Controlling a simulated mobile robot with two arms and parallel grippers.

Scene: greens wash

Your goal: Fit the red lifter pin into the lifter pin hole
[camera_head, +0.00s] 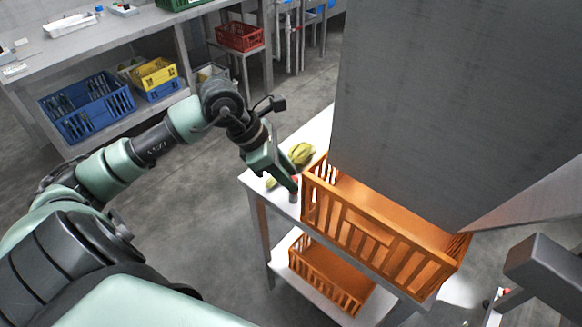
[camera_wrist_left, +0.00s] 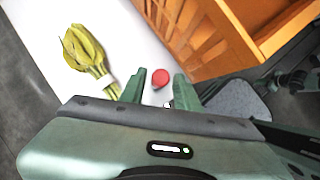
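The red lifter pin (camera_wrist_left: 161,78) shows as a round red top in the left wrist view, on the white table top. In the head view a small bit of red (camera_head: 295,179) shows at the fingertips, above a short grey piece. My left gripper (camera_head: 289,185) points down at the table's near edge, beside the orange crate. In the left wrist view its two fingers (camera_wrist_left: 160,93) are apart. The red top appears just beyond the gap between them; I cannot tell whether they touch it. I cannot make out the lifter pin hole. My right gripper is not in view.
An orange crate (camera_head: 375,232) stands on the white table (camera_head: 318,132) right of the gripper, under a large grey metal housing (camera_head: 405,110). Bundled greens (camera_wrist_left: 84,50) lie left of the pin. Another orange crate (camera_head: 325,275) sits on the lower shelf.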

